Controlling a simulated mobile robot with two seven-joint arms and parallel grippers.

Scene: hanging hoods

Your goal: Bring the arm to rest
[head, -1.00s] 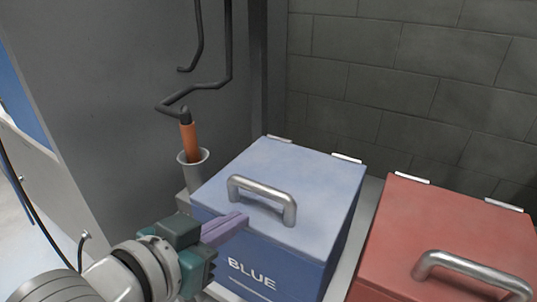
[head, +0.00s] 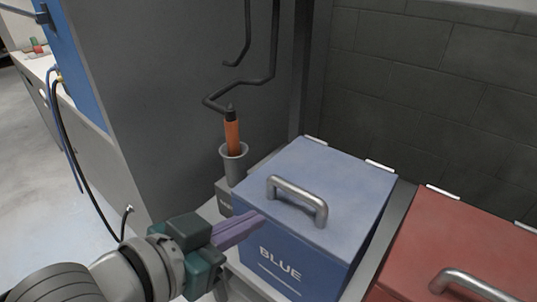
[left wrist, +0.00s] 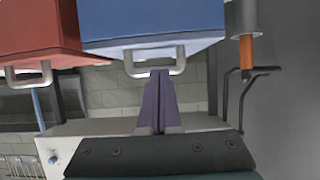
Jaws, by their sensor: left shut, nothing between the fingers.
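My left gripper (head: 240,228) comes in from the lower left of the head view. Its purple fingers are shut with nothing between them. In the head view they overlap the near left edge of the blue box, in front of its lid handle (head: 298,199); I cannot tell whether they touch it. The left wrist view shows the fingers (left wrist: 159,100) together, their tips close below the handle in the picture. The blue box (head: 335,195) has its lid down and the word BLUE on its front. My right gripper is not in view.
A red box (head: 465,240) with a metal handle (head: 470,285) stands to the right. An orange-handled tool (head: 232,136) stands in a grey cup (head: 234,164) behind the blue box, beside a grey panel (head: 170,90). Open floor (head: 45,200) lies at left.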

